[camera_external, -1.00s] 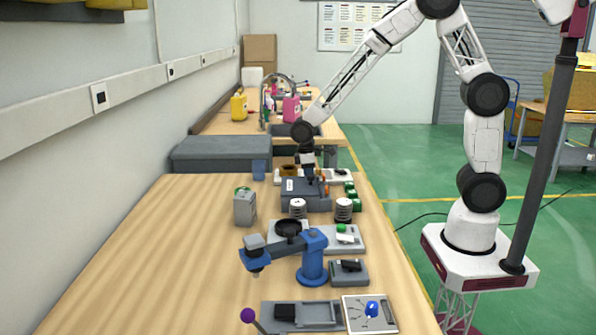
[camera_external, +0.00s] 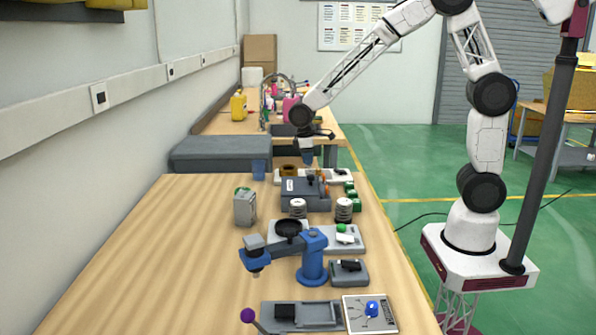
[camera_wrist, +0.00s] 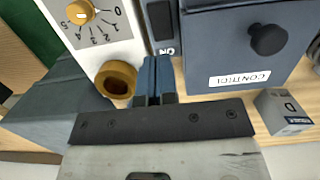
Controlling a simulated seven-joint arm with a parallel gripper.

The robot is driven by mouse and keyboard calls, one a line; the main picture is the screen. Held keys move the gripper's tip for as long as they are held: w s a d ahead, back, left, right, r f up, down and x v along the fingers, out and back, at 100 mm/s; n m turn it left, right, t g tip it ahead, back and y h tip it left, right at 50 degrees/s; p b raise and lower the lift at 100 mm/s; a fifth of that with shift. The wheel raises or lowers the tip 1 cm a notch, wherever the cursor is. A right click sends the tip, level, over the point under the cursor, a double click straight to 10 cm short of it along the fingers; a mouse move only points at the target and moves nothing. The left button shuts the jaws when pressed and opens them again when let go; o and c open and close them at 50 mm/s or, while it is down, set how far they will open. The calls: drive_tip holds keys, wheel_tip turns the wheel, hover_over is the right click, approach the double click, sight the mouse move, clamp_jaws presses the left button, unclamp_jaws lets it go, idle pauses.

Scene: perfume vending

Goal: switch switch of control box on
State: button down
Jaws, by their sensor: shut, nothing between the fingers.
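My gripper (camera_wrist: 154,78) shows in the wrist view with its blue fingers pressed together and nothing between them. Its tips point at a dark grey panel (camera_wrist: 178,30) marked "ON", which appears upside down. A dark blue upright part (camera_wrist: 159,20), possibly the switch, is on this panel. I cannot tell its position, or whether the fingers touch the panel. In the external view my gripper (camera_external: 307,157) is raised just behind the grey-blue box (camera_external: 298,186), above the far end of the wooden table. The switch is too small to tell there.
In the wrist view a white dial panel (camera_wrist: 60,27) with a yellow knob (camera_wrist: 80,12) and a yellow ring (camera_wrist: 116,78) is at left. A blue labelled box (camera_wrist: 225,52) with a black knob is at right. The table's left side (camera_external: 150,255) is clear.

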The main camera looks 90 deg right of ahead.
wheel_tip(320, 180, up, 8)
drive_tip(key=w, duration=0.1)
idle(0.5)
drive_tip(key=s+a+r+t, duration=0.1)
drive_tip(key=s+a+r, duration=0.35)
drive_tip(key=s, duration=0.35)
drive_tip(key=s+a+r+t, duration=0.1)
drive_tip(key=s+a+r, duration=0.3)
drive_tip(key=s+a, duration=0.25)
drive_tip(key=s+a+t, duration=0.1)
drive_tip(key=s+a, duration=0.2)
drive_tip(key=s, duration=0.6)
drive_tip(key=s+a+t, duration=0.1)
drive_tip(key=s+a, duration=0.2)
drive_tip(key=s, duration=0.6)
drive_tip(key=shift+s+a+r, duration=0.2)
drive_tip(key=shift+s, duration=0.1)
drive_tip(key=shift+w, duration=0.1)
idle(2.5)
